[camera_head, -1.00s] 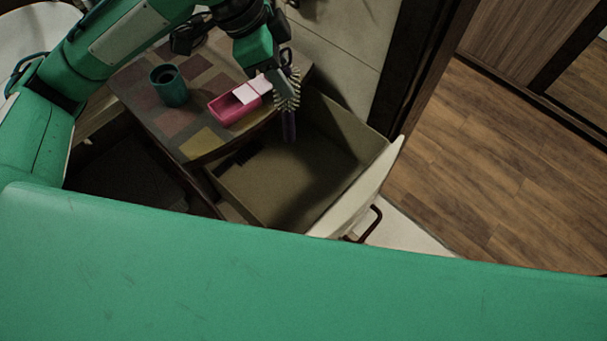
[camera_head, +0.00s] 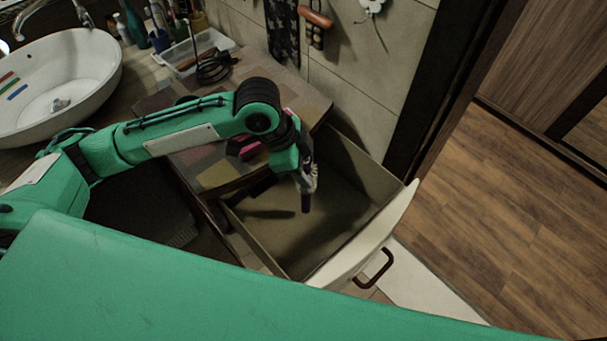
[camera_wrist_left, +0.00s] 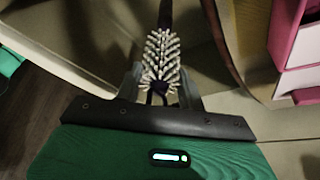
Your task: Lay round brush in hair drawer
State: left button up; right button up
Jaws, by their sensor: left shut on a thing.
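The round brush (camera_wrist_left: 162,55) has pale bristles and a dark handle. My left gripper (camera_wrist_left: 161,88) is shut on its bristled end in the left wrist view, and the handle points away from the gripper. In the head view my left gripper (camera_head: 308,178) hangs over the open hair drawer (camera_head: 345,160), with the brush's dark handle (camera_head: 305,202) pointing down. The drawer has a white front with a brown handle. I cannot tell whether the brush touches the drawer floor. My right gripper is not in view.
A pink box (camera_head: 245,148) on the patchwork-topped cabinet is partly hidden by my left arm. A white basin (camera_head: 62,80) and a tray of items (camera_head: 200,48) stand further back. A wall borders the drawer's far side. Wooden floor (camera_head: 490,200) lies clear to the right.

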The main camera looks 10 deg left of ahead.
pick_arm(q)
notch_tip(320, 180, down, 3)
jog(key=shift+f, duration=0.35)
jog(key=o, duration=1.3)
jog(key=shift+c, duration=0.2)
jog(key=v, duration=1.2)
jog(key=shift+r, duration=0.2)
